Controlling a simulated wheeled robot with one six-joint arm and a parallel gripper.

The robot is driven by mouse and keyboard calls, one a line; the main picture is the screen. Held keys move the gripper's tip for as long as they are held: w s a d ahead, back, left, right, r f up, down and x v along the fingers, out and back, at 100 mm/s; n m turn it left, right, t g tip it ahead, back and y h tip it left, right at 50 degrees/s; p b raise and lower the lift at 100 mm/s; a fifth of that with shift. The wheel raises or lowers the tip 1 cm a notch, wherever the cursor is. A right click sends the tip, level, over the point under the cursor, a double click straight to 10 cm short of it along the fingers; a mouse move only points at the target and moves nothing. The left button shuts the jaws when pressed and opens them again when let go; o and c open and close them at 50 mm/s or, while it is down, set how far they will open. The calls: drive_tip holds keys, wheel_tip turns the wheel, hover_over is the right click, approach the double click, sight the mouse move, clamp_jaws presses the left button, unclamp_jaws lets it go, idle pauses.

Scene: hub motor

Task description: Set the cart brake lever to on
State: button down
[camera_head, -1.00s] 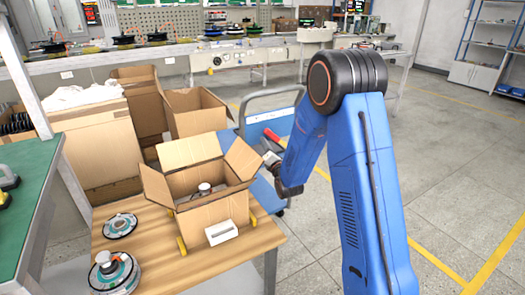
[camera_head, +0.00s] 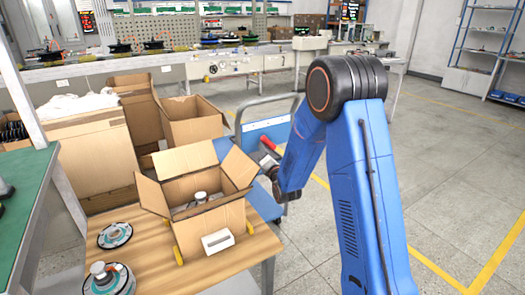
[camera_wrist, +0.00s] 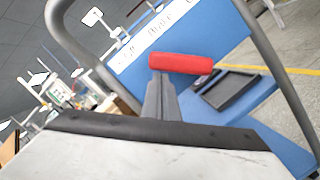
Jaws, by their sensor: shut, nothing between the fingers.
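The blue cart (camera_head: 266,129) stands beyond the open box, left of my arm. Its red lever handle (camera_head: 267,143) shows just beyond my gripper (camera_head: 270,163). My gripper's dark grey fingers (camera_wrist: 160,82) are shut together and empty, pointing at the left part of the red handle. Their tips overlap or nearly meet its lower edge; I cannot tell if they touch. The lever's stem and its on/off marks are not clear.
The cart's grey tube frame (camera_wrist: 78,45) arches around the panel. A dark tray (camera_wrist: 232,90) lies on the cart behind the lever. An open cardboard box (camera_head: 210,225) on the wooden table (camera_head: 150,250) stands close to my gripper's left. Floor at right is clear.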

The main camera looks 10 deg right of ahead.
sight(264, 140)
drive_tip(key=shift+r, duration=0.15)
drive_tip(key=shift+w+d+r+m+h, duration=0.1)
drive_tip(key=shift+d+r+m+h, duration=0.1)
drive_tip(key=shift+r+m, duration=0.4)
drive_tip(key=shift+w+d+r+m+h, duration=0.1)
drive_tip(key=shift+d+r+m+h, duration=0.1)
drive_tip(key=shift+m, duration=0.7)
drive_tip(key=shift+d+r+m+g, duration=0.35)
drive_tip(key=shift+r+m+g, duration=0.05)
drive_tip(key=shift+m, duration=0.6)
drive_tip(key=w+d+r+m+g, duration=0.2)
drive_tip(key=d+m, duration=0.5)
drive_tip(key=m, duration=0.2)
drive_tip(key=shift+w+d+m, duration=0.15)
drive_tip(key=shift+w+m, duration=0.1)
drive_tip(key=shift+m, duration=0.05)
drive_tip(key=shift+d, duration=0.1)
